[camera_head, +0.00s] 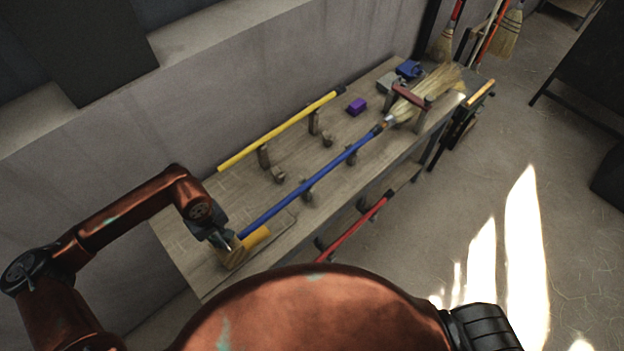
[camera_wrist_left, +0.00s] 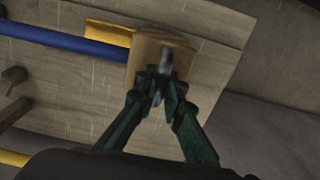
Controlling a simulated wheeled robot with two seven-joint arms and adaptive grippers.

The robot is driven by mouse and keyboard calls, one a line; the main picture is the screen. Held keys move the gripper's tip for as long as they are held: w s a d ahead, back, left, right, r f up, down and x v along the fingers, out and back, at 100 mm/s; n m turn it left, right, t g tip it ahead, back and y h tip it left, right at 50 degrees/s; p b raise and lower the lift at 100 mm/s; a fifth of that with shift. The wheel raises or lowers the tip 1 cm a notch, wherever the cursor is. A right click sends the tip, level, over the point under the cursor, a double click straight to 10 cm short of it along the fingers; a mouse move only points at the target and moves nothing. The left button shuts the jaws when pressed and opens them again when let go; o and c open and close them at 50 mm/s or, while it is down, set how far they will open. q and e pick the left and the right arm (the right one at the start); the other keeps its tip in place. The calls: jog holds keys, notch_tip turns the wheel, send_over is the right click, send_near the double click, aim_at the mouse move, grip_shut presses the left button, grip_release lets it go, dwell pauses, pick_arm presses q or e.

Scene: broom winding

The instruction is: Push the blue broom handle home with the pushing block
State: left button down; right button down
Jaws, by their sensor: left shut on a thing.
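The blue broom handle (camera_head: 305,187) lies along the bench on wooden supports, its far end running into the straw broom head (camera_head: 432,88). The pushing block (camera_head: 232,254) is tan wood and stands at the near end of the handle; it also shows in the left wrist view (camera_wrist_left: 180,50). In that view the blue handle (camera_wrist_left: 60,42) runs up to the block's face and appears to meet it; I cannot tell whether they touch. My left gripper (camera_wrist_left: 160,85) is shut on the pushing block's grip. My right gripper is not in view.
A yellow piece (camera_head: 255,238) lies beside the block. A yellow handle (camera_head: 280,130) rests on supports by the wall, and a red handle (camera_head: 352,226) hangs along the bench's front. A reddish-brown clamp (camera_head: 411,97) spans the broom head. A purple block (camera_head: 357,106) sits behind the blue handle.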

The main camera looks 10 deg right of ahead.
pick_arm(q)
jog(key=shift+w+d+b, duration=0.3)
jog(key=shift+w+d, duration=0.05)
jog(key=shift+d, duration=0.2)
jog(key=shift+w+d, duration=0.25)
jog(key=shift+d, duration=0.2)
jog(key=shift+w+d+b, duration=0.15)
jog(key=shift+b, duration=0.25)
jog(key=shift+w+d, duration=0.15)
jog(key=shift+d, duration=0.35)
jog(key=c, duration=2.1)
grip_release()
jog(key=shift+w+d, duration=0.1)
jog(key=shift+w, duration=0.05)
jog(key=o, duration=0.7)
